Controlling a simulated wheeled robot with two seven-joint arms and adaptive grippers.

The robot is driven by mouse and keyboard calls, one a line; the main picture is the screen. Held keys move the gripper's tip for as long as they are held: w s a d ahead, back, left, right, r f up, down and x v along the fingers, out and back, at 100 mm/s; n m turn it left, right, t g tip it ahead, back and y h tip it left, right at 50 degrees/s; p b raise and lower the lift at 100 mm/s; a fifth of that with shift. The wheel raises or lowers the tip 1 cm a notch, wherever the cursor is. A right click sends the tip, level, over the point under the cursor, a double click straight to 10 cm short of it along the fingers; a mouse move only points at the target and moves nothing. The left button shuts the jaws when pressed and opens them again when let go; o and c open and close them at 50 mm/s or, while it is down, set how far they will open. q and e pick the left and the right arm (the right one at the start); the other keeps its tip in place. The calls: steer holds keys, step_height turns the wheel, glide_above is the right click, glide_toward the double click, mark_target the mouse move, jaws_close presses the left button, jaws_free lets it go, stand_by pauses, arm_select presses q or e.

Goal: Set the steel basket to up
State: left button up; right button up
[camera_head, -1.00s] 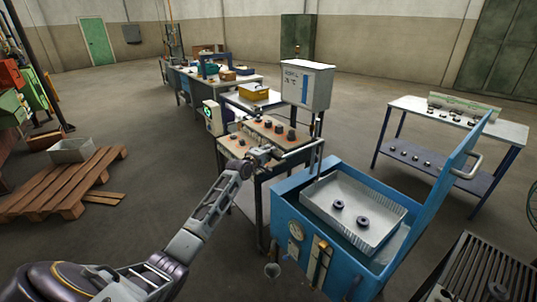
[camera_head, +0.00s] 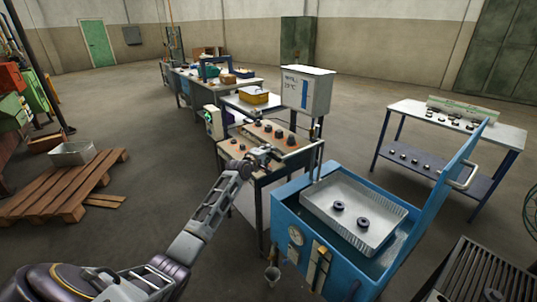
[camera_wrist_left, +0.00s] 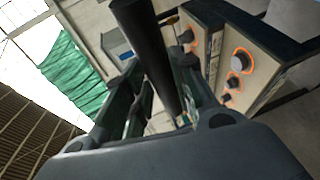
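The steel basket (camera_head: 375,198) is a shallow grey metal tray. It sits level in the mouth of the blue tank (camera_head: 290,215), with its rim at about the height of the tank's edge, and holds two dark rings. A light bar (camera_head: 300,153) runs left from an upright rod beside the basket. My left gripper (camera_head: 264,156) is at the left end of this bar. In the left wrist view a dark round bar (camera_wrist_left: 150,50) passes between the fingers of my left gripper (camera_wrist_left: 158,75); whether they press on it is unclear. My right gripper is out of view.
The tank's blue lid (camera_head: 458,165) stands open on the right. A grey control box (camera_head: 306,92) is behind the tank. A bench with dark knobs (camera_head: 268,134) lies beyond my gripper. A slatted dark rack (camera_head: 490,275) is at front right.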

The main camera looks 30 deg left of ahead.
arm_select(q)
steer(key=shift+r, duration=0.2)
stand_by(0.3)
steer(key=shift+f, duration=0.1)
steer(key=shift+s, duration=0.4)
steer(key=shift+s+r, duration=0.35)
steer(key=shift+s, duration=1.5)
steer(key=shift+s+r, duration=0.35)
steer(key=shift+s, duration=1.5)
steer(key=shift+s+r, duration=0.35)
steer(key=shift+s, duration=1.5)
